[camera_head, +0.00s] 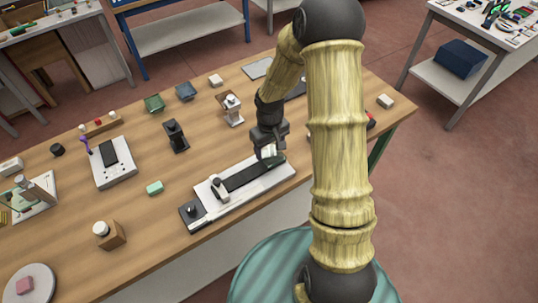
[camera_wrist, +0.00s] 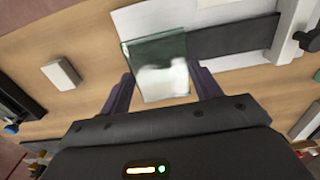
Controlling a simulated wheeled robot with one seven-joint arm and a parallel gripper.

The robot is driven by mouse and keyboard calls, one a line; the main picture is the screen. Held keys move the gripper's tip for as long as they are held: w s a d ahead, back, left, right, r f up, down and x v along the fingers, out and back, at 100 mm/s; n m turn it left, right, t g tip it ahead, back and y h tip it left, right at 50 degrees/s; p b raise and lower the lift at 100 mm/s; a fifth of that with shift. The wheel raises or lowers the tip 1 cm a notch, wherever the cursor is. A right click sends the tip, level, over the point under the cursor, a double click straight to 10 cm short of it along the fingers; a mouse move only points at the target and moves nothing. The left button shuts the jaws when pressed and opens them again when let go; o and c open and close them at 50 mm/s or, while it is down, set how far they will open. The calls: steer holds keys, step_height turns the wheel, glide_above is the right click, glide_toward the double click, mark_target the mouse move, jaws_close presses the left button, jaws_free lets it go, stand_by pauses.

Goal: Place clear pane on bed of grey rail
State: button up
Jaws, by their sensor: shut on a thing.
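The clear pane (camera_wrist: 158,62) is a small greenish see-through square. My gripper (camera_wrist: 162,88) is shut on it, with a dark finger at each side. In the head view the pane (camera_head: 272,155) shows at my gripper (camera_head: 267,147), over the right end of the grey rail (camera_head: 232,203). The rail is a long pale base with a dark strip, its bed (camera_head: 240,178), along the top. In the wrist view the pane overlaps the end of the dark bed (camera_wrist: 235,36). I cannot tell whether the pane touches the bed.
A small pale upright fitting (camera_head: 217,187) stands on the rail's left part, and a dark block (camera_head: 193,214) is at its left end. A green block (camera_head: 154,187) lies left of the rail. A dark stand (camera_head: 176,135) and a white-topped device (camera_head: 231,108) stand behind it.

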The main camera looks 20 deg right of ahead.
mark_target(270, 152)
steer(key=shift+f, duration=0.1)
steer(key=shift+f+p, duration=0.4)
steer(key=shift+f, duration=1.6)
steer(key=shift+f, duration=0.1)
steer(key=o, duration=1)
steer(key=shift+o, duration=0.2)
step_height(270, 152, up, 12)
steer(key=b, duration=0.2)
steer(key=shift+w, duration=0.1)
